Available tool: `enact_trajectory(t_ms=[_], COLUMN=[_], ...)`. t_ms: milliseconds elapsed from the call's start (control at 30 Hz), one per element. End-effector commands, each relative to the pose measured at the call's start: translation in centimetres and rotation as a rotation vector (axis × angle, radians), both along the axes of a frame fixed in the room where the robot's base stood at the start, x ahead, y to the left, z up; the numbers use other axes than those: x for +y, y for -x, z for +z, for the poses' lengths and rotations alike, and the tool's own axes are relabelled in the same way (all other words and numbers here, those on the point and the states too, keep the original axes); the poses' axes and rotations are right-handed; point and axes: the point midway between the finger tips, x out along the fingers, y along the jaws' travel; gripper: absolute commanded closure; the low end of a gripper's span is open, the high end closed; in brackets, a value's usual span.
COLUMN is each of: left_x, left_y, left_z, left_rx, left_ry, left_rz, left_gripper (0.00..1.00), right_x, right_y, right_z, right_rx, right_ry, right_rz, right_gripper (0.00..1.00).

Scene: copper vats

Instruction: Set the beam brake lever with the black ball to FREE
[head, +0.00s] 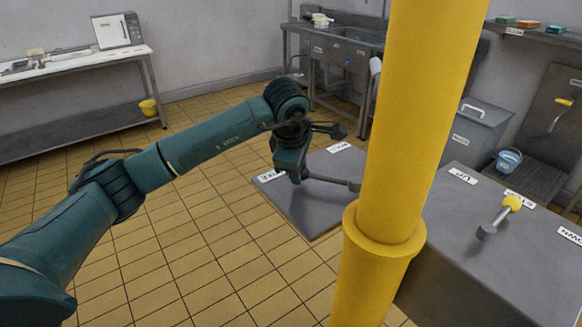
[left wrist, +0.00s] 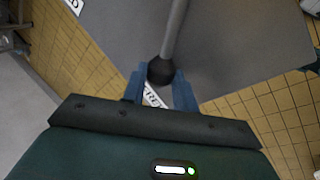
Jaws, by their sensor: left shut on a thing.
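The beam brake lever (head: 333,181) is a grey rod on a grey plate (head: 315,215), leaning low to the left from its pivot. Its black ball (left wrist: 160,71) sits between the two blue fingers of my left gripper (left wrist: 160,84) in the left wrist view. In the head view my left gripper (head: 297,175) is at the rod's left end and hides the ball. The fingers are shut on the ball. A white label (left wrist: 153,96) reading "FRE", partly covered, lies just past the ball. My right gripper is not in view.
A thick yellow column (head: 405,130) stands just right of the lever. Beyond it, a grey box (head: 465,260) carries a different lever with a yellow ball (head: 511,203). Another white label (head: 339,147) lies at the plate's far edge. Tiled floor (head: 215,245) lies open left of the plate.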

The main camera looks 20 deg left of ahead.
Motion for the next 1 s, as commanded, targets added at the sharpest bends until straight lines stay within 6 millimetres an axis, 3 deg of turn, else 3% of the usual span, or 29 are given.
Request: enact_trajectory(t_ms=[300,333,567,833,1000], left_x=[0.1,0.1,0.0,0.0,0.0], left_y=[0.1,0.1,0.1,0.1,0.7], left_z=[-0.1,-0.1,-0.1,0.1,1.7], left_rx=[0.005,0.005,0.004,0.003,-0.001], left_ry=[-0.002,-0.002,-0.002,-0.001,-0.001], left_rz=[0.004,0.004,0.002,0.002,0.001], left_gripper=[1.0,0.69,0.5,0.5,0.5], right_x=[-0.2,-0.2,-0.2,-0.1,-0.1], right_y=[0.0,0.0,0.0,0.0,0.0], right_z=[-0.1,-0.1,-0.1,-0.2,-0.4], right_rx=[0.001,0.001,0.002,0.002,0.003], right_ry=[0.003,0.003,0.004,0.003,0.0], right_rz=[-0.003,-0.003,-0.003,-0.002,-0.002], right_gripper=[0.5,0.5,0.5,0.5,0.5])
